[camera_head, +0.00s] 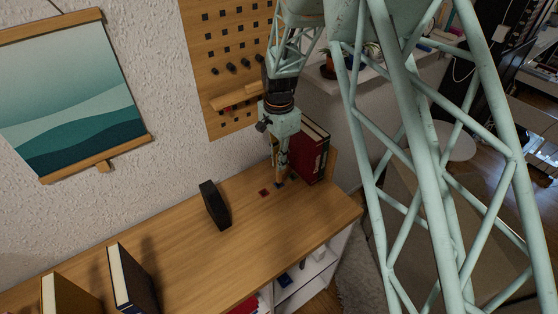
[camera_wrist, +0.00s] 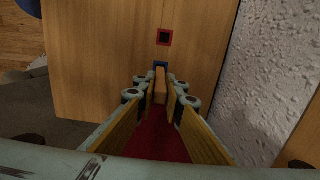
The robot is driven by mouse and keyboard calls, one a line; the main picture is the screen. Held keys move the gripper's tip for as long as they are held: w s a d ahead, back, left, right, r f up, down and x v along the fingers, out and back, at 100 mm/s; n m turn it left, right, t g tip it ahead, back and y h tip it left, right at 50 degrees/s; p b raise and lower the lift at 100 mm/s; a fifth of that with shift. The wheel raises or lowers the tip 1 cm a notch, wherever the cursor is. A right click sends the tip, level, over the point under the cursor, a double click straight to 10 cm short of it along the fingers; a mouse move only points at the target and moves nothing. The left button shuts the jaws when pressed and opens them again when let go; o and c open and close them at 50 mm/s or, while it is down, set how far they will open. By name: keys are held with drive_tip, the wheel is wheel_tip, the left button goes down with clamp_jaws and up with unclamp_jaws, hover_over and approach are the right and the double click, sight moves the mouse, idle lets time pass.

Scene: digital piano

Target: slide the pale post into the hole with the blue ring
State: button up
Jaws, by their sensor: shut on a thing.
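My gripper (camera_head: 282,165) points down over the right end of the wooden top. It is shut on the pale post (camera_wrist: 160,85), which shows between the fingers in the wrist view (camera_wrist: 161,100). The blue ring (camera_head: 280,184) lies directly under the gripper. In the wrist view the blue ring (camera_wrist: 160,65) shows just beyond the post, whose lower end overlaps it. The post hides most of the ring and its hole. I cannot tell whether the post's end is in the hole or only above it.
A red ring around a dark hole (camera_wrist: 165,37) lies beside the blue one. Dark red books (camera_head: 313,152) stand close to the right of my gripper. A black block (camera_head: 214,205) stands to the left. The wooden top (camera_head: 190,255) is clear in front.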

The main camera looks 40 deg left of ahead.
drive_tip(key=shift+f, duration=0.4)
drive_tip(key=shift+f+b, duration=1.3)
drive_tip(key=shift+f, duration=0.05)
idle(4.8)
drive_tip(key=o, duration=0.8)
drive_tip(key=shift+o, duration=0.2)
drive_tip(key=shift+r, duration=0.25)
